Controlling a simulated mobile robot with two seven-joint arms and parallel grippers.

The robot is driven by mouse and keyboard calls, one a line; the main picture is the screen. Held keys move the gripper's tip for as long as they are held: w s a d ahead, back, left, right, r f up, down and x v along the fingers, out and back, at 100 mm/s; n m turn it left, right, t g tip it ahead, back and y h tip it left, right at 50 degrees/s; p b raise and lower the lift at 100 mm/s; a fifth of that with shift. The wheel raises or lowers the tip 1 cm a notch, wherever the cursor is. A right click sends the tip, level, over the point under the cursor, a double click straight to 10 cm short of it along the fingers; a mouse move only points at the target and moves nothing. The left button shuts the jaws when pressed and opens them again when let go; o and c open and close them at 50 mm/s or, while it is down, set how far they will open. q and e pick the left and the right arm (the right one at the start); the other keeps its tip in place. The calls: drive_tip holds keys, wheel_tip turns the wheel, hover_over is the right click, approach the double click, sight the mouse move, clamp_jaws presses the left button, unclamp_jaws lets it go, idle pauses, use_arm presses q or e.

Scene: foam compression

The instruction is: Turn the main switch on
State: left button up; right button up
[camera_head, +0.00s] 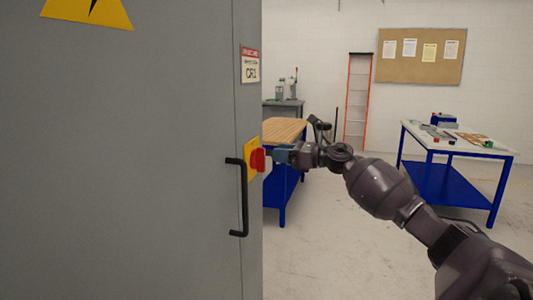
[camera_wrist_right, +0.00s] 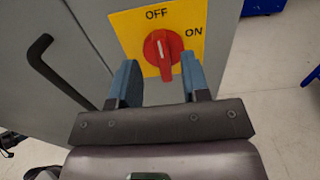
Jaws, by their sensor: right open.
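The main switch is a red rotary knob (camera_head: 258,160) on a yellow plate (camera_head: 251,150) on the side of a grey cabinet (camera_head: 150,180). In the right wrist view the knob (camera_wrist_right: 163,50) shows a white mark pointing up toward the word OFF on the plate (camera_wrist_right: 205,18); the word ON is at the right. My right gripper (camera_head: 277,156) is just right of the knob in the head view. In the wrist view its blue fingers (camera_wrist_right: 160,75) are open, one to each side of the knob's lower part. I cannot tell whether they touch it. My left gripper is not in view.
A black door handle (camera_head: 243,205) is on the cabinet close to the switch; it also shows in the wrist view (camera_wrist_right: 50,70). A wood-topped bench (camera_head: 285,130) stands behind my right gripper, and a blue-framed table (camera_head: 420,147) at the right. Open floor lies between.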

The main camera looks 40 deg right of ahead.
sight(259, 160)
drive_tip(key=shift+x, duration=2.25)
clamp_jaws()
